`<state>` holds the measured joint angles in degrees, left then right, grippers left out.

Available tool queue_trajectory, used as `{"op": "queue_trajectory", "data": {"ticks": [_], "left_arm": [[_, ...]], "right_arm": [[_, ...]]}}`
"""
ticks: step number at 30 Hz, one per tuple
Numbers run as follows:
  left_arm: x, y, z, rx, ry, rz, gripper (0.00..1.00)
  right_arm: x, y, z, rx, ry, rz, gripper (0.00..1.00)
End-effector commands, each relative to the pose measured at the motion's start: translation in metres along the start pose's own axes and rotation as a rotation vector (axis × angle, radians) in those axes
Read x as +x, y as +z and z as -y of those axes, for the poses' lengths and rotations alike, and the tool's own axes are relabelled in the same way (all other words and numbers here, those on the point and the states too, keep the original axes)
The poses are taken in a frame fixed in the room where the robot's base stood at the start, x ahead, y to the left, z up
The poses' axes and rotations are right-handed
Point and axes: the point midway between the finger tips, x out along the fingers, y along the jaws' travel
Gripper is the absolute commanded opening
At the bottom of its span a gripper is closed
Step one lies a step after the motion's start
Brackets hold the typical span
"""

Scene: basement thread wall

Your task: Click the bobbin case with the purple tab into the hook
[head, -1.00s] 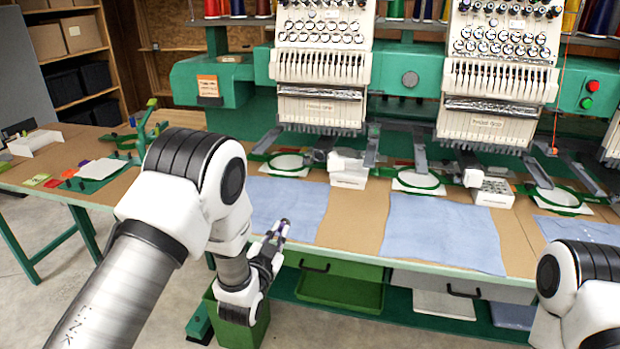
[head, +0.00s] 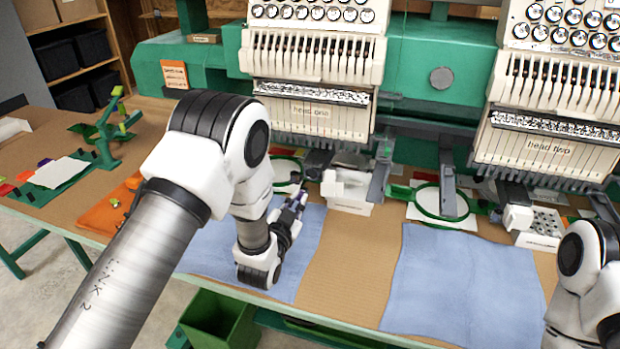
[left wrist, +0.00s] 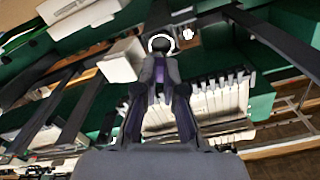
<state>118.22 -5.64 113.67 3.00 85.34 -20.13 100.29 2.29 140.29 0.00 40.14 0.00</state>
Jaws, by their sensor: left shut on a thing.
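My left gripper (head: 295,207) is over the left blue cloth, short of the first embroidery head (head: 310,118). It is shut on a small dark piece with a purple part, which fits the bobbin case with the purple tab (left wrist: 160,76). In the left wrist view the fingers (left wrist: 160,95) hold it from both sides, and a thin white ring shows just beyond it. The piece is too small in the head view to tell its facing. I cannot make out the hook clearly.
A white block-like stand (head: 347,190) is right of the left gripper. A green hoop (head: 440,203) lies under a machine arm. Blue cloths (head: 455,285) cover the table front. An orange mat (head: 105,212) lies at left. A green bin (head: 218,322) stands below the table edge.

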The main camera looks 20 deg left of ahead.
Motion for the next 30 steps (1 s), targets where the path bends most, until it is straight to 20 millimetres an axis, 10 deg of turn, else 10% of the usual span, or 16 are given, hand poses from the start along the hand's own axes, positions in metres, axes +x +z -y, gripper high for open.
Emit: {"op": "queue_trajectory", "data": {"ticks": [30], "left_arm": [[0.068,-0.001,0.000,0.000,0.000,0.000,0.00]], "right_arm": [[0.013,0.001,0.000,0.000,0.000,0.003,0.40]]}}
